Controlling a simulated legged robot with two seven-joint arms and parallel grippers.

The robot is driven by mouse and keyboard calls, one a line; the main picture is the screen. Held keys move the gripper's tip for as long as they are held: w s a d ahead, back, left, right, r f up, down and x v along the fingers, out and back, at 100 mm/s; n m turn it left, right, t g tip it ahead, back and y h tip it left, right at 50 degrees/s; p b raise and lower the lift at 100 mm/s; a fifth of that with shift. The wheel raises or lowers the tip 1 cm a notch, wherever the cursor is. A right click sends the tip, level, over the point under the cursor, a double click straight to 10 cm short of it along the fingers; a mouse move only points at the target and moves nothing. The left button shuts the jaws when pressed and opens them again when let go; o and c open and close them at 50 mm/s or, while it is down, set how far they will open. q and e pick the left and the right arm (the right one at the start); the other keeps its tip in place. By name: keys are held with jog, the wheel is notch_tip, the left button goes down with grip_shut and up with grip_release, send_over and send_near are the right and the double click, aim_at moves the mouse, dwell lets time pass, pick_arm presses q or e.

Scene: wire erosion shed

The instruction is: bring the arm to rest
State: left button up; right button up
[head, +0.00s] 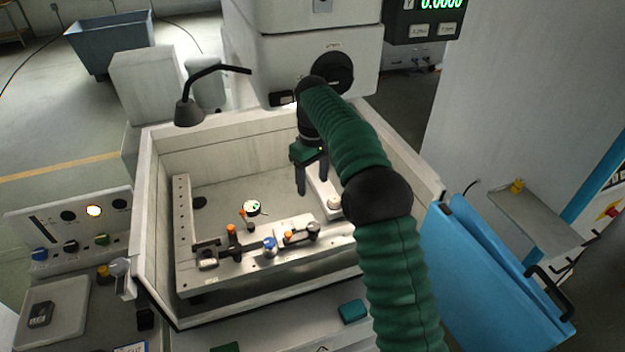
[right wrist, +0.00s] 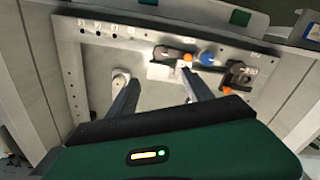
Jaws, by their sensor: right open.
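My right arm, sleeved in green, reaches from the bottom right of the head view over the machine tank. Its gripper (head: 313,184) points down inside the tank, above the tank's floor and behind the front fixture rail. In the right wrist view the two dark fingers of the gripper (right wrist: 162,88) stand apart with nothing between them. A round-topped part on a pale block (head: 333,203) is close to the right of the fingers in the head view; I cannot tell whether they touch. My left gripper does not show.
The tank wall (head: 146,200) surrounds the gripper. The fixture rail (head: 330,243) carries clamps, orange knobs and a blue knob (head: 270,245). The machine head (head: 320,65) hangs above. A blue door (head: 490,270) stands at the right.

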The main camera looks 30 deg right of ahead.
jog(key=shift+f, duration=0.1)
jog(key=s+a+f+t+b, duration=0.1)
jog(key=s+a+f+b, duration=0.3)
jog(key=s+a+f, duration=0.7)
jog(key=s+a+f+m+b, duration=0.1)
jog(key=s+a+f, duration=0.2)
jog(key=s, duration=0.3)
jog(key=s+a+f+t, duration=0.1)
jog(key=s+a+f, duration=0.1)
jog(key=s, duration=0.5)
jog(key=shift+a+f+m+t+b, duration=0.3)
jog(key=shift+a+f+m+b, duration=0.1)
jog(key=shift+f, duration=0.45)
jog(key=shift+s+a, duration=0.2)
jog(key=shift+d, duration=0.1)
